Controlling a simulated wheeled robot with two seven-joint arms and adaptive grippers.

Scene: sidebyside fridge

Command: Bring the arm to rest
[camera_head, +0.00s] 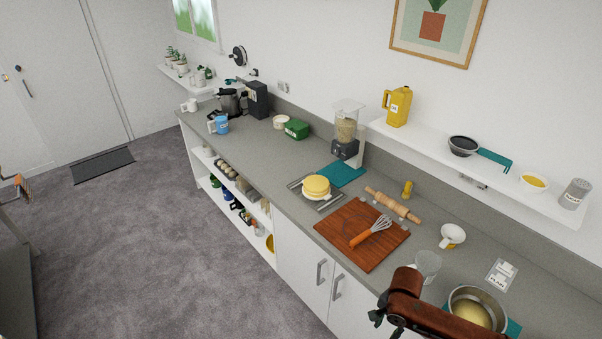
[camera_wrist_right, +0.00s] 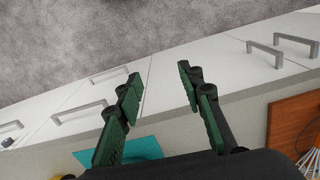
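My right arm (camera_head: 440,317), reddish brown, comes in at the bottom right of the head view, over the front edge of the counter. It partly covers the steel pot behind it. My right gripper (camera_wrist_right: 159,73) shows in the right wrist view with its two dark green fingers spread apart and nothing between them. Beyond the fingers are white cabinet fronts and the grey floor. In the head view only small dark green parts of this gripper show below the arm's end. I see no left gripper.
The grey counter (camera_head: 266,166) holds a cutting board (camera_head: 350,222) with a whisk, a rolling pin (camera_head: 393,204), a clear glass (camera_head: 427,264) and a steel pot (camera_head: 478,305). A wall shelf (camera_head: 480,168) runs above. Cabinet handles (camera_head: 321,272) stick out below. The carpet at left is mostly clear.

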